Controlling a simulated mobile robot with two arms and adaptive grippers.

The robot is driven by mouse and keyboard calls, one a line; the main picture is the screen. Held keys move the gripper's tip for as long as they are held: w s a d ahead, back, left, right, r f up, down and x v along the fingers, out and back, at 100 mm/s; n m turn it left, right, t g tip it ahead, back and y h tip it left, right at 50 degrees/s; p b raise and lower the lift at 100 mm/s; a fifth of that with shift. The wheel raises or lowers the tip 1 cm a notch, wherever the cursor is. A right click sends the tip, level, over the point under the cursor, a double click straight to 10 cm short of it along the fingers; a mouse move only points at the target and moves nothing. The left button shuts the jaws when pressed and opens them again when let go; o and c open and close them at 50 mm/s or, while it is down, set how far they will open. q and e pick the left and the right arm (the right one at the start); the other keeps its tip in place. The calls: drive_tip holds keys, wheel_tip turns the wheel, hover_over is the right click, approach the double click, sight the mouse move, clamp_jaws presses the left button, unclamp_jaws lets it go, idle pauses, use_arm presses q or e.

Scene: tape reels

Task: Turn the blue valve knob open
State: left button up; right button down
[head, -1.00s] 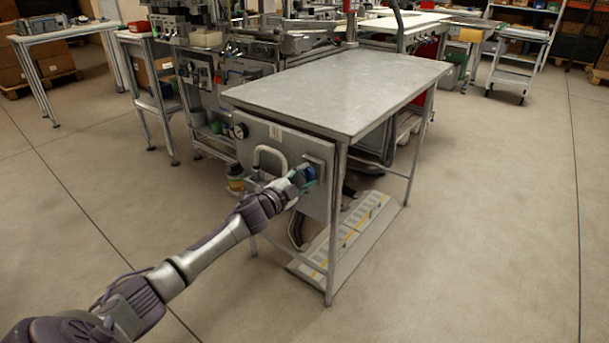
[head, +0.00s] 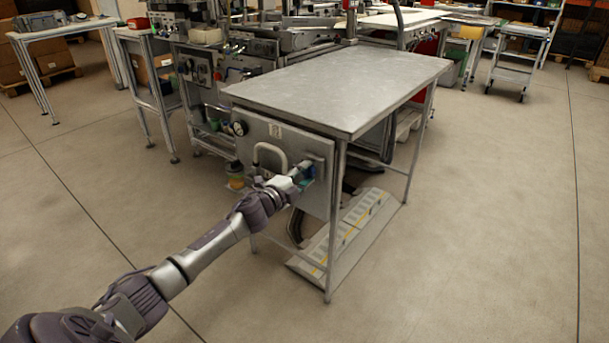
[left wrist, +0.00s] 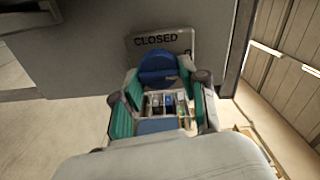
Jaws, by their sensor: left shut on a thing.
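The blue valve knob (left wrist: 158,66) is on the grey panel (head: 318,203) at the front of the metal table. In the left wrist view it sits between the green finger pads of my left gripper (left wrist: 160,95), below a plate (left wrist: 190,45) reading "CLOSED". My left gripper is shut on the knob; in the head view the gripper (head: 303,174) reaches the panel's right part and mostly hides the knob (head: 309,171). My right gripper is not in view.
The metal table (head: 340,85) stands above the panel. A pale curved handle (head: 268,152) and a round gauge (head: 240,129) are on the panel left of my gripper. A ramp-like mat (head: 350,235) lies under the table.

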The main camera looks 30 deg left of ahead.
use_arm(q)
drive_tip(key=shift+f, duration=0.15)
drive_tip(key=o, duration=1.1)
drive_tip(key=shift+o, duration=0.2)
drive_tip(key=s, duration=1.2)
drive_tip(key=shift+a, duration=0.45)
